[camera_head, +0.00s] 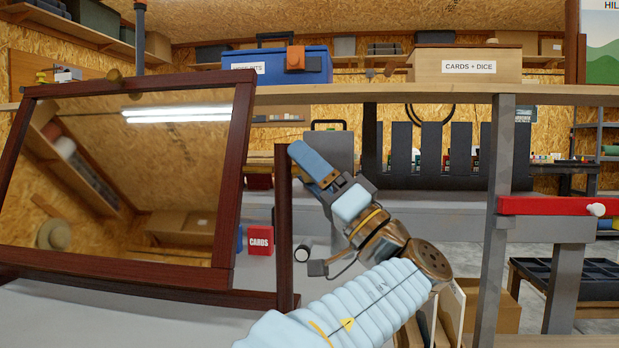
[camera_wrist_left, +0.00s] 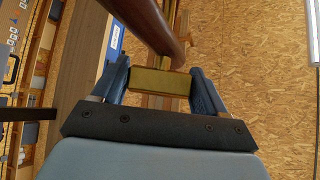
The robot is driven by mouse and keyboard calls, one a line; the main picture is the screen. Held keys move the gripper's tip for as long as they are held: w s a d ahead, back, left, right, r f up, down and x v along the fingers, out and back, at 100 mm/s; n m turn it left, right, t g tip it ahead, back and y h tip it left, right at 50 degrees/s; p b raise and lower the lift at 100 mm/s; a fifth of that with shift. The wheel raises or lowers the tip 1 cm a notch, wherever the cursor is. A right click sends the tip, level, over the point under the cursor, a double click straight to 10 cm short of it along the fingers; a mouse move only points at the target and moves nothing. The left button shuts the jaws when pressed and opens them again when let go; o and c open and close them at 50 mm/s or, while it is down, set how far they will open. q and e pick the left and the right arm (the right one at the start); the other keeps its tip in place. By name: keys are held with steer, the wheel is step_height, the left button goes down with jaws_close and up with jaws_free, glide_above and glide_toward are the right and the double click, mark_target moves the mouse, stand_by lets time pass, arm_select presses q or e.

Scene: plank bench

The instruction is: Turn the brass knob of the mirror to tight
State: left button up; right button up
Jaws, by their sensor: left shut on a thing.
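The mirror (camera_head: 125,180) stands at the left in the head view, its glass tilted in a dark red-brown frame, with an upright post (camera_head: 284,230) at its right side. My left gripper (camera_head: 303,153) is at the top of that post. In the left wrist view the brass knob (camera_wrist_left: 158,83) is a gold block between the two blue fingers of my left gripper (camera_wrist_left: 160,78), which is shut on it. A dark red-brown wooden bar (camera_wrist_left: 150,28) runs just past the knob. In the head view the knob is hidden by the gripper. My right gripper is not in view.
Behind the mirror a shelf holds a blue box (camera_head: 270,68) and a "CARDS + DICE" box (camera_head: 466,65). A red "CARDS" box (camera_head: 260,240) sits behind the post. A red bar (camera_head: 545,205) crosses grey uprights at the right.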

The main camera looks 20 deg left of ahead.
arm_select(q)
steer(key=m+t+h, duration=0.2)
steer(key=m, duration=0.2)
steer(key=o, duration=1)
steer(key=b+v, duration=0.2)
steer(key=v, duration=1.2)
steer(key=shift+s+a, duration=0.1)
